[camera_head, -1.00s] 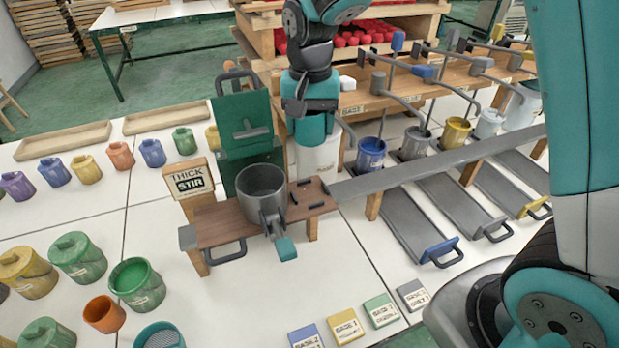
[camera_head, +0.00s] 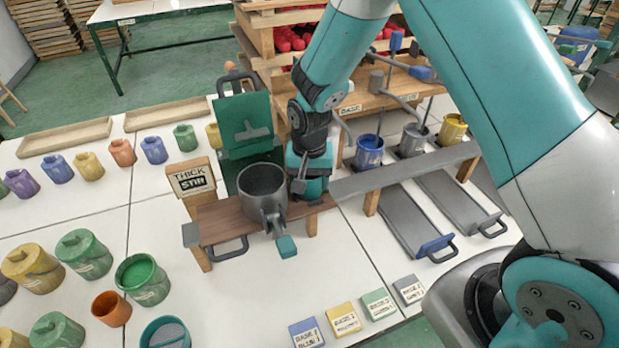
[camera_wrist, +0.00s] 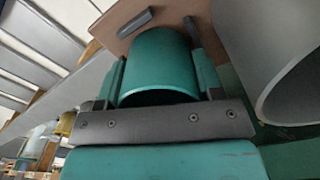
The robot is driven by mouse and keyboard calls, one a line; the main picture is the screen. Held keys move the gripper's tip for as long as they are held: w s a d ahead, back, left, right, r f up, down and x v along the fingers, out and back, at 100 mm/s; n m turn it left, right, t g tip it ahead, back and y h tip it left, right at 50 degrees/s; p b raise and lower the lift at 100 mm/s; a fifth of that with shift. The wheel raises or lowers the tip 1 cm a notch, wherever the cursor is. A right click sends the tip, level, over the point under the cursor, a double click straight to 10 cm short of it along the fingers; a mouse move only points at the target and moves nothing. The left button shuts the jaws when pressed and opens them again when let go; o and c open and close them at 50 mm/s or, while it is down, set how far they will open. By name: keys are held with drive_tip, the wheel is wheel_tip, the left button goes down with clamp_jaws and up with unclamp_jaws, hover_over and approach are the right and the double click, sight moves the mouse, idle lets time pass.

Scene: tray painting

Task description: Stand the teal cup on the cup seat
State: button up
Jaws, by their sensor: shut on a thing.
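My gripper (camera_wrist: 158,75) is shut on the teal cup (camera_wrist: 160,52), one finger on each side of it in the wrist view. In the head view the teal cup (camera_head: 315,188) shows below my gripper at the right end of the brown board (camera_head: 222,222), just right of the grey pot. The cup seat appears to be this right end of the board; one dark bar (camera_wrist: 134,22) shows beside the cup. The cup and my wrist hide most of the seat. I cannot tell whether the cup's base touches the board.
The grey pot (camera_head: 262,182) stands close beside the cup, with a teal-tipped handle in front. A green upright panel (camera_head: 243,120) rises behind. A grey rail (camera_head: 400,172) runs off to the right. The white table (camera_head: 270,290) is clear in front, before several labelled tiles.

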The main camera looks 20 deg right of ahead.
drive_tip(key=shift+f, duration=0.1)
drive_tip(key=o, duration=0.9)
wheel_tip(320, 180, up, 12)
drive_tip(key=b, duration=0.3)
drive_tip(key=s+a+r+n+y, duration=0.1)
drive_tip(key=s+r+n, duration=0.2)
drive_tip(key=s, duration=0.5)
drive_tip(key=s+a+r+n+y, duration=0.1)
drive_tip(key=s+r+n, duration=0.3)
drive_tip(key=s, duration=0.4)
drive_tip(key=s+a+r+n+y, duration=0.2)
drive_tip(key=s+r+n, duration=0.1)
drive_tip(key=s, duration=0.5)
drive_tip(key=shift+s+a+r+n, duration=0.2)
drive_tip(key=shift+a+n, duration=0.15)
drive_tip(key=shift+n, duration=0.55)
